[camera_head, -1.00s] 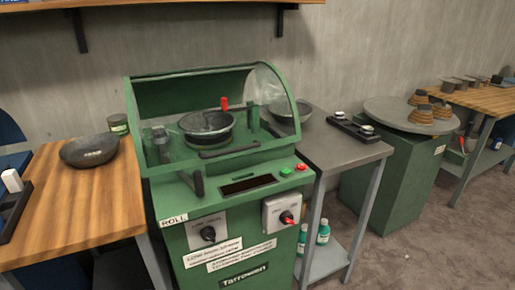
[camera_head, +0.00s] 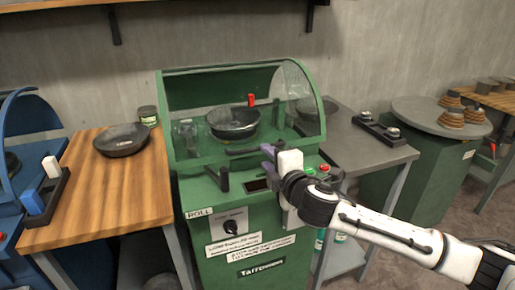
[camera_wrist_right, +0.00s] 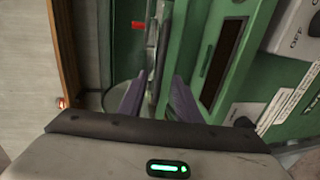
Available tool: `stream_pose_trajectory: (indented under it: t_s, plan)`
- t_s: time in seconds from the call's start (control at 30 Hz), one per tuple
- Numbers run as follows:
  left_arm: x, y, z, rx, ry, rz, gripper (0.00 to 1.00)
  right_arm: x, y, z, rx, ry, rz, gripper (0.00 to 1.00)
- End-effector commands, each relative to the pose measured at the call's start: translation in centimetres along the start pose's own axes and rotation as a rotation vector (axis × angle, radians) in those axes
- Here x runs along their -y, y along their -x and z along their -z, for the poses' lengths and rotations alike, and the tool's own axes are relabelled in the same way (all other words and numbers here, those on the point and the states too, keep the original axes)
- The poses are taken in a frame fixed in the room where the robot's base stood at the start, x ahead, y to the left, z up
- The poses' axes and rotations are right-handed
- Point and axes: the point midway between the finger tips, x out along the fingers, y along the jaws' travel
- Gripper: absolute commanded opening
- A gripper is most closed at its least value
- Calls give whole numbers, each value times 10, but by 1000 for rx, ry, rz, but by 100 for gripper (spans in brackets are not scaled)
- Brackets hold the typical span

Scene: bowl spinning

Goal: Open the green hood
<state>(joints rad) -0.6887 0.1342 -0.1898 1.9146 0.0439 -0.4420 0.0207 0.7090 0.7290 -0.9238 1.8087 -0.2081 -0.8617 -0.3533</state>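The green hood (camera_head: 315,105) has a green frame and clear panels. It is down over the machine, and a dark bowl (camera_head: 232,122) shows through it. A dark bar handle (camera_head: 245,151) runs along the hood's lower front edge. My right gripper (camera_head: 268,152) is at the right end of this handle. In the right wrist view, the purple fingers (camera_wrist_right: 157,98) are apart, with the dark bar (camera_wrist_right: 161,58) between their lines, just beyond the tips. Whether they touch it cannot be told. My left gripper is not in view.
Red and green buttons (camera_head: 324,168) sit near my right wrist. A wooden table (camera_head: 90,195) with a dark bowl (camera_head: 121,140) stands on the left. A grey table (camera_head: 365,155) stands on the right. A shelf hangs on the wall above.

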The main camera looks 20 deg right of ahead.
Motion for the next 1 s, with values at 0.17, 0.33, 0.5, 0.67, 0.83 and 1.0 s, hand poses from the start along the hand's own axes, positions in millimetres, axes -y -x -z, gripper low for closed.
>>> stream_pose_trajectory:
  t_s: [0.17, 0.33, 0.5, 0.67, 0.83, 1.0]
  plan:
    - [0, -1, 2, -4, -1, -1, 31, -1, -33, 1, 0, -3, -1, 31]
    - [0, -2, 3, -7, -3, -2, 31, -1, -60, 0, 0, -4, 0, 31]
    - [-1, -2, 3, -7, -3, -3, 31, 0, -77, 1, -1, -3, 1, 31]
    - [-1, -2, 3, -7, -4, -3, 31, 0, -84, 1, -1, -3, 1, 31]
    - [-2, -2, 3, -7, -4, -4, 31, 0, -85, 1, -2, -4, 1, 31]
    - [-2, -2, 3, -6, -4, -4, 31, 0, -85, 1, -2, -4, 1, 21]
